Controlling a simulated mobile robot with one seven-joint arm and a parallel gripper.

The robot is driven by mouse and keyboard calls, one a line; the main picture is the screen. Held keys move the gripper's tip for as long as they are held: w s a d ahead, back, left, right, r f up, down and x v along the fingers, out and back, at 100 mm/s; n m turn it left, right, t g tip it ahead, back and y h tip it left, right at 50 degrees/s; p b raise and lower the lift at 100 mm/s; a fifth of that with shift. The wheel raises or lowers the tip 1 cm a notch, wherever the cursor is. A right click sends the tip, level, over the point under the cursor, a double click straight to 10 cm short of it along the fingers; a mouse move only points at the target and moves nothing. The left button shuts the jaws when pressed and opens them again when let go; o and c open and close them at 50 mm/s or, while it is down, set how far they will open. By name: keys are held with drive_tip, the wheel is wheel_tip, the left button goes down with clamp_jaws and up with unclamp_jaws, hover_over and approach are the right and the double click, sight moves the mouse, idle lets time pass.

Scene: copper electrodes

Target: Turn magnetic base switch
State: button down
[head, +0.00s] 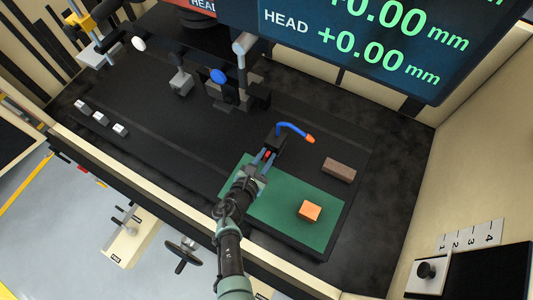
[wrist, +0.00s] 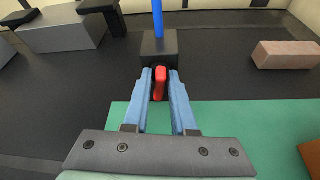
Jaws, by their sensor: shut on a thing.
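The magnetic base is a small black block (wrist: 158,48) with a blue arm rising from its top, standing on the dark table just past the green mat. In the head view the base (head: 277,143) carries a blue bent hose (head: 292,126) with an orange tip. Its red switch (wrist: 160,82) is on the face toward me and stands upright in the wrist view. My gripper (wrist: 160,88) has its two blue fingers on either side of the red switch, shut on it. In the head view my gripper (head: 265,157) reaches the base from the front, partly covering the switch.
A green mat (head: 280,205) lies under my arm, with an orange block (head: 310,210) on it. A brown block (head: 339,170) lies right of the base. Several small metal blocks (head: 101,118) are at the left. A large display (head: 360,40) hangs over the back.

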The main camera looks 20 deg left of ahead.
drive_tip(key=shift+r+n+h, duration=0.1)
drive_tip(key=shift+n+h, duration=0.2)
drive_tip(key=shift+w, duration=0.1)
idle(0.3)
drive_tip(key=c, duration=1)
unclamp_jaws()
drive_tip(key=p+v, duration=0.2)
drive_tip(key=v, duration=1.1)
drive_tip(key=shift+a, duration=0.1)
